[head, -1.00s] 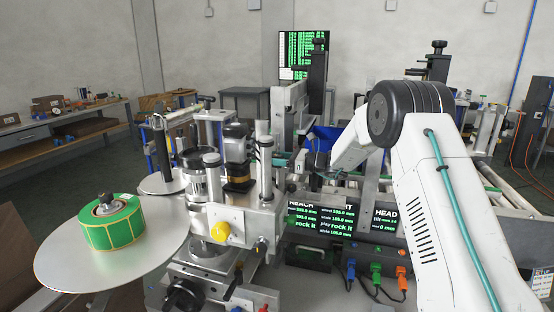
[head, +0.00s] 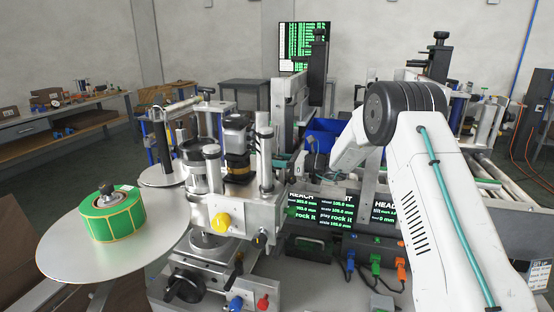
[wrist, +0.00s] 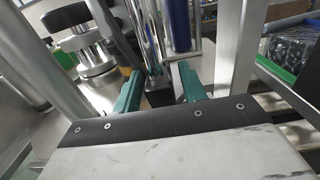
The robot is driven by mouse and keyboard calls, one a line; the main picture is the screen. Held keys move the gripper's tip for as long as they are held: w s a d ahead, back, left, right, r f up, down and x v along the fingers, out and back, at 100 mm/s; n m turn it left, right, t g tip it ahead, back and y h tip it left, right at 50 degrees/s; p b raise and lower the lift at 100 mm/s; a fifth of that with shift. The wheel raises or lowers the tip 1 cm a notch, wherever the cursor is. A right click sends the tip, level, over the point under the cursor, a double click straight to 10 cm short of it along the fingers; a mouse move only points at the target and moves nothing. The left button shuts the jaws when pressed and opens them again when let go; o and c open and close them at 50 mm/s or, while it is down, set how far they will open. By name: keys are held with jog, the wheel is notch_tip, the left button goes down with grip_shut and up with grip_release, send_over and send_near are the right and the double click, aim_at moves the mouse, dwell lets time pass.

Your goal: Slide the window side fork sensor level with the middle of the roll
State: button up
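The green label roll (head: 117,213) lies on the round silver disc (head: 90,262) at the left in the head view. My gripper (wrist: 158,88) shows in the wrist view as two teal fingers standing apart, with a dark upright part between or just behind them. I cannot tell whether they touch it. In the head view a bit of teal by the metal posts, left of my white arm, seems to be a finger; the rest of my gripper is hidden. I cannot make out the window side fork sensor for certain in either view.
Black display panels (head: 322,208) and coloured plugs (head: 376,262) are below my arm. A roller conveyor (head: 497,180) is at the right. In the wrist view, posts crowd both sides.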

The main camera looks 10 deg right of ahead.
aim_at(280, 157)
jog(key=shift+r, duration=0.1)
jog(key=shift+r, duration=0.25)
jog(key=r, duration=0.1)
jog(key=d+r, duration=0.1)
jog(key=r, duration=0.1)
jog(key=shift+s+r, duration=0.1)
jog(key=shift+s, duration=0.1)
jog(key=v, duration=0.7)
jog(key=s+a+r+n+g+h, duration=0.1)
jog(key=s+a+r+n+g, duration=0.1)
jog(key=s, duration=0.7)
jog(key=s+a+r+n+g+h, duration=0.2)
jog(key=s+a+r+n+g, duration=0.1)
jog(key=s, duration=0.6)
jog(key=s+a+r+n+g+h, duration=0.2)
jog(key=s+a+r+n+g, duration=0.1)
jog(key=s+n, duration=0.5)
jog(key=s+a+r, duration=0.1)
jog(key=a, duration=0.1)
jog(key=shift+s+a+r, duration=0.25)
jog(key=shift+a+r, duration=0.05)
jog(key=shift+a, duration=0.05)
